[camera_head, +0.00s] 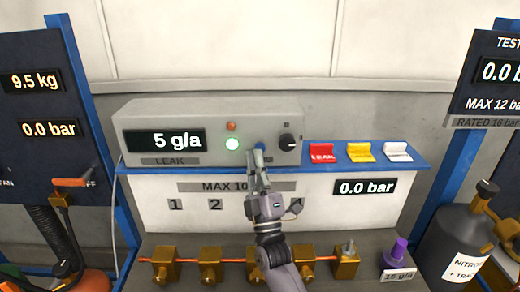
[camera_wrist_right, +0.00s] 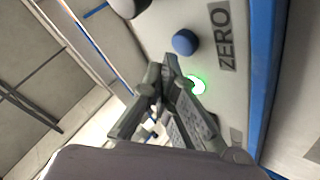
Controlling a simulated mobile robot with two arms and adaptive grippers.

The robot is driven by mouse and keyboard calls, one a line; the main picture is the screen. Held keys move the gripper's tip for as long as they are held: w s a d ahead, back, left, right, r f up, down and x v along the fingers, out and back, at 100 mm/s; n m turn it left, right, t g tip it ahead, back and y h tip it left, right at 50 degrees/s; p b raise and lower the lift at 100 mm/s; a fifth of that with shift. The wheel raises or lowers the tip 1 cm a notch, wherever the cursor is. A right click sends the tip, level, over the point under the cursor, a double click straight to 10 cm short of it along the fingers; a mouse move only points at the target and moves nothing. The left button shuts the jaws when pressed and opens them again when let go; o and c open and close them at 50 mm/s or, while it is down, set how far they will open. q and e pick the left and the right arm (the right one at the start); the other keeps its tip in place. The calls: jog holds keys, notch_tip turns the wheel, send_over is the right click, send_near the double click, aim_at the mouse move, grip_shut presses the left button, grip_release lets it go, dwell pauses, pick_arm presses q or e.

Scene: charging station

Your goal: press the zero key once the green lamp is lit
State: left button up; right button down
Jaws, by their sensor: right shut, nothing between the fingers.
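The grey leak tester box (camera_head: 215,116) reads "5 g/a" on its display. Its green lamp (camera_head: 232,144) glows brightly, and the glow also shows in the wrist view (camera_wrist_right: 197,85), partly behind a finger. The blue zero key (camera_wrist_right: 185,42) sits beside the "ZERO" label (camera_wrist_right: 222,37). In the head view the key (camera_head: 260,146) shows just above my fingertips. My right gripper (camera_head: 257,160) is shut and empty, its fingertips (camera_wrist_right: 165,68) close to the key. In the wrist view they appear slightly apart from it. My left gripper is in neither view.
A dark knob (camera_head: 288,142) is right of the key, and a dull orange lamp (camera_head: 231,126) is above the green one. Red (camera_head: 322,153), yellow (camera_head: 360,152) and white (camera_head: 397,151) switches stand further right. Several brass valves (camera_head: 210,264) line the bench below.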

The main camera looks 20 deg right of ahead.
jog(key=shift+w, duration=0.1)
jog(key=shift+w+d, duration=0.15)
jog(key=shift+w, duration=0.2)
jog(key=shift+w+d+b, duration=0.1)
jog(key=shift+w+b, duration=0.25)
jog(key=shift+b, duration=0.05)
dwell(0.7)
jog(key=shift+s, duration=0.1)
jog(key=shift+s+a+p, duration=0.2)
jog(key=shift+s+p, duration=0.25)
jog(key=shift+s, duration=0.3)
jog(key=shift+s+a+p, duration=0.25)
jog(key=shift+s+p, duration=0.15)
jog(key=shift+s, duration=0.4)
jog(key=shift+s+a+p, duration=0.2)
jog(key=shift+s+p, duration=0.15)
jog(key=shift+s, duration=0.4)
jog(key=shift+s+a+p, duration=0.25)
jog(key=shift+s+p, duration=0.15)
jog(key=shift+s, duration=0.4)
